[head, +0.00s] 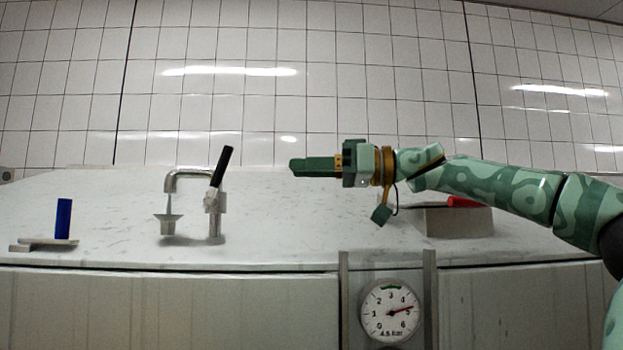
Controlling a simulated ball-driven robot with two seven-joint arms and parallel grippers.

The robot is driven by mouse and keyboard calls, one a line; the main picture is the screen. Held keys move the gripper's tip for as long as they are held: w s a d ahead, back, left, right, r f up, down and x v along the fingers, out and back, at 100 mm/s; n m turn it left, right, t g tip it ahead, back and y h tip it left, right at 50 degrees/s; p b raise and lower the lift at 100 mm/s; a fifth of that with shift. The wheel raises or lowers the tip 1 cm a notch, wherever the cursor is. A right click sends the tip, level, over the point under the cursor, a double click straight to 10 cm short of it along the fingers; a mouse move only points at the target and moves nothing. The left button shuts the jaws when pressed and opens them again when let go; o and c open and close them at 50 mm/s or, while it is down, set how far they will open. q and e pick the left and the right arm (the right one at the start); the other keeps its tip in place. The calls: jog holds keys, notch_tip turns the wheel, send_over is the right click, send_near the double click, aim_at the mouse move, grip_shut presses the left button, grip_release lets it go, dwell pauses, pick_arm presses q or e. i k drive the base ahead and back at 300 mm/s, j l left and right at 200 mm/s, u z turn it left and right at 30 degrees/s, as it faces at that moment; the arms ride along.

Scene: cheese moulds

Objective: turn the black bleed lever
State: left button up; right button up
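The black bleed lever (223,165) sits on top of a metal tap (213,205) on the white counter. It tilts up and to the right. The tap's spout bends left over a small funnel-shaped cup (168,220). My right gripper (297,167) points left, at about the lever's height in the picture, to its right and clearly apart from it. Its fingers show edge-on as one green block, so I cannot tell whether they are open or shut. My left gripper is not in view.
A round gauge (389,311) on the counter front has its red needle between 4 and 5. A blue cylinder (63,218) stands on a flat grey plate at left. A grey block (450,222) with a red piece (466,202) lies under my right arm. The counter between tap and block is clear.

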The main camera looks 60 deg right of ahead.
aim_at(209, 201)
jog(key=k+j, duration=0.2)
jog(key=j, duration=0.2)
jog(key=k+j, duration=0.15)
jog(key=j, duration=0.25)
jog(key=k+j, duration=0.2)
jog(key=j, duration=0.2)
